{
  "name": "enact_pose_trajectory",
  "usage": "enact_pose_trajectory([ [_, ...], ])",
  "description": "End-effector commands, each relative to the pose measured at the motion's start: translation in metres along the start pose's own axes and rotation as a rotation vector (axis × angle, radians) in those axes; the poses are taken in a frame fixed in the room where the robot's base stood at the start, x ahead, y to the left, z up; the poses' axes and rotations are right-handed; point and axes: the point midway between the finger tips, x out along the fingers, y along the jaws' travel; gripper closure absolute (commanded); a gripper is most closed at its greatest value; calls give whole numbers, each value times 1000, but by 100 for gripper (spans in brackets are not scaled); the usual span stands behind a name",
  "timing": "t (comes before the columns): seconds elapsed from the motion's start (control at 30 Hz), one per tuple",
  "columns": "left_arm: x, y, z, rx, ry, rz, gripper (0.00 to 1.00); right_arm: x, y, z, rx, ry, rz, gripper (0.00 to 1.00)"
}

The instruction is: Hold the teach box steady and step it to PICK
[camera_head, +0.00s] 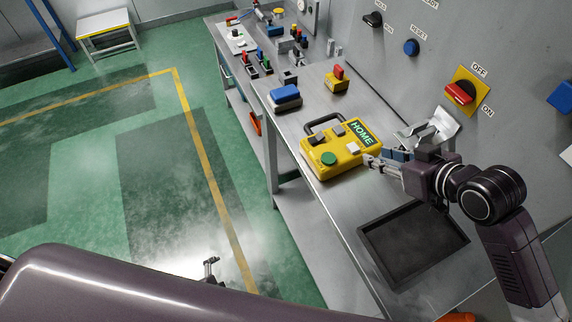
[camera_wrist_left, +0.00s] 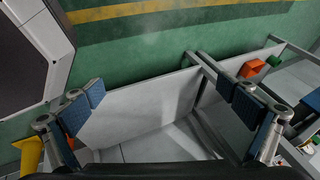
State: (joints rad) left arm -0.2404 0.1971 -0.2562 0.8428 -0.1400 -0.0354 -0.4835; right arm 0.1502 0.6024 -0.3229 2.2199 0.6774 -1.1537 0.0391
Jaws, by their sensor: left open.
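The yellow teach box (camera_head: 333,152) lies on the steel bench. Its green display reads HOME. It has a round green button (camera_head: 328,159), a few pale and grey keys, and a dark handle (camera_head: 323,122) along its far left side. My right gripper (camera_head: 372,161) reaches in from the right, its tips at the box's right edge; whether they touch or grip it is unclear. My left gripper (camera_head: 211,267) is low over the floor, left of the bench and away from the box. In the left wrist view it is open (camera_wrist_left: 160,91), with nothing between its blue pads.
A black tray (camera_head: 412,243) lies on the bench nearer than the box. A blue block (camera_head: 285,96) and a red-topped yellow switch box (camera_head: 337,79) stand beyond it. A wall panel with an OFF/ON switch (camera_head: 462,91) rises behind.

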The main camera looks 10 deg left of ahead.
Motion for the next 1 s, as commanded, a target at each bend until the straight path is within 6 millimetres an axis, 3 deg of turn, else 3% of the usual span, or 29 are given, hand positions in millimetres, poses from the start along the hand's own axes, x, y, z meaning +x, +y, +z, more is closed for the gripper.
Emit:
enact_pose_trajectory([
  [0.03, 0, -27, -19, 108, 50, -46, 0, 0, 0, 0, 0, 0, 0, 71],
  [0.2, -10, -104, -86, 496, 193, -215, 0, 0, 0, 0, 0, 0, 0, 71],
  [0.37, -38, -164, -155, 883, 303, -414, 0, 0, 0, 0, 0, 0, 0, 71],
  [0.5, -76, -205, -218, 1237, 372, -626, 0, 0, 0, 0, 0, 0, 0, 71],
  [0.63, -121, -228, -276, 1572, 410, -863, 0, 0, 0, 0, 0, 0, 0, 71],
  [0.8, -186, -237, -338, 1963, 413, -1203, 0, 0, 0, 0, 0, 0, 0, 71],
  [1.0, -237, -228, -374, 2230, 372, -1498, 0, 0, 0, 0, 0, 0, 0, 71],
])
